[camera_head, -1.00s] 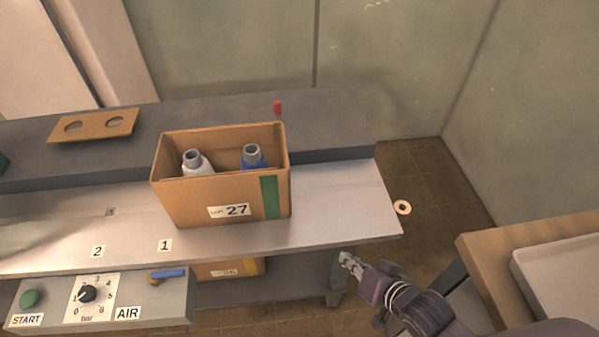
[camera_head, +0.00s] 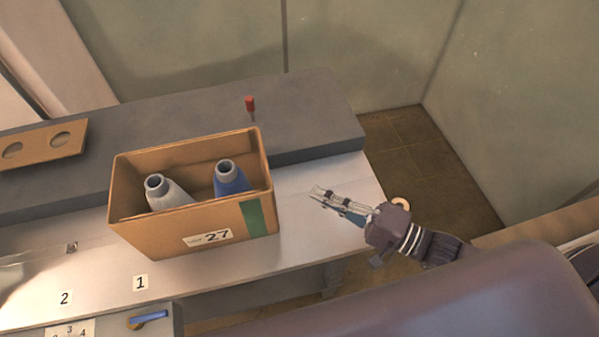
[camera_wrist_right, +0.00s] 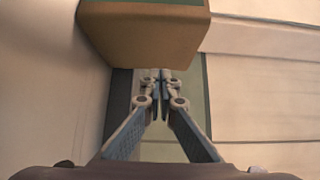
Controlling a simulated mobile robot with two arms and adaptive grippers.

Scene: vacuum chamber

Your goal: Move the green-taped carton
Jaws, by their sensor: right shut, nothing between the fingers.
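The green-taped carton (camera_head: 150,236) is an open brown box with a vertical green strip and a label reading 27. It stands upright on the pale metal bench (camera_head: 330,218). A white bottle (camera_head: 168,193) and a blue bottle (camera_head: 231,180) are inside it. My right gripper (camera_head: 314,194) is shut and empty, to the right of the carton and apart from it, pointing left. My left gripper is not in view.
A dark grey raised ledge (camera_head: 310,110) runs behind the carton, with a red-topped peg (camera_head: 250,106) on it. A brown plate with two holes (camera_head: 45,146) lies at the left. A blue-handled valve (camera_head: 148,318) is at the front. The bench right of the carton is clear.

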